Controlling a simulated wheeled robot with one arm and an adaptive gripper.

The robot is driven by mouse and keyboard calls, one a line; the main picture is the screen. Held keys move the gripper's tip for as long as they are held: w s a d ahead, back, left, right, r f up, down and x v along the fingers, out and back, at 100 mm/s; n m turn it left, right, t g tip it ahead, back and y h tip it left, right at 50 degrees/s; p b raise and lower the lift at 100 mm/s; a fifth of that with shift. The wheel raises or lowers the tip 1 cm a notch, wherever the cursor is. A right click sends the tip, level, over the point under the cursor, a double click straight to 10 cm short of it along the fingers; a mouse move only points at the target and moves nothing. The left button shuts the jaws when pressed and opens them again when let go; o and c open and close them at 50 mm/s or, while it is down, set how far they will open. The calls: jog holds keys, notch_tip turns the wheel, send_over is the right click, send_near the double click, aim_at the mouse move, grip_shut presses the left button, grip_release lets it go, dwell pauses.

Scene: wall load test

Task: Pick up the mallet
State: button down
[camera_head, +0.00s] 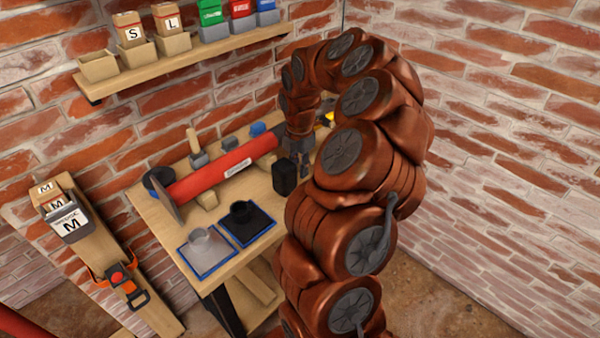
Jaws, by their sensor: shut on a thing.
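My gripper (303,162) is at the right end of the workbench, partly hidden by my own arm. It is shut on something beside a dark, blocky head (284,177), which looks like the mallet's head. The mallet's handle is not clearly visible, hidden by the gripper and arm. The head shows just above or at the bench top; I cannot tell whether it touches. A tool with an upright wooden handle (193,140) and a grey head stands behind the red cylinder, away from my gripper.
The workbench (225,267) holds a large red cylinder (222,172), a blue-edged tray with a grey piece (200,247) and a similar tray with a black piece (240,212). A wall shelf (180,65) with boxes is above. An orange-strapped board (118,280) leans at left.

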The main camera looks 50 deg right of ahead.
jog(key=shift+r, duration=0.45)
jog(key=shift+a+r, duration=0.15)
jog(key=shift+r, duration=0.05)
jog(key=s+a+b, duration=0.1)
jog(key=a, duration=0.4)
jog(key=s+a+r+b, duration=0.1)
jog(key=s+a+b, duration=0.1)
jog(key=a, duration=0.3)
jog(key=s+a+b, duration=0.1)
jog(key=a, duration=0.4)
jog(key=shift+s+r+b, duration=0.2)
jog(key=shift+s+b, duration=0.1)
jog(key=shift+s, duration=0.1)
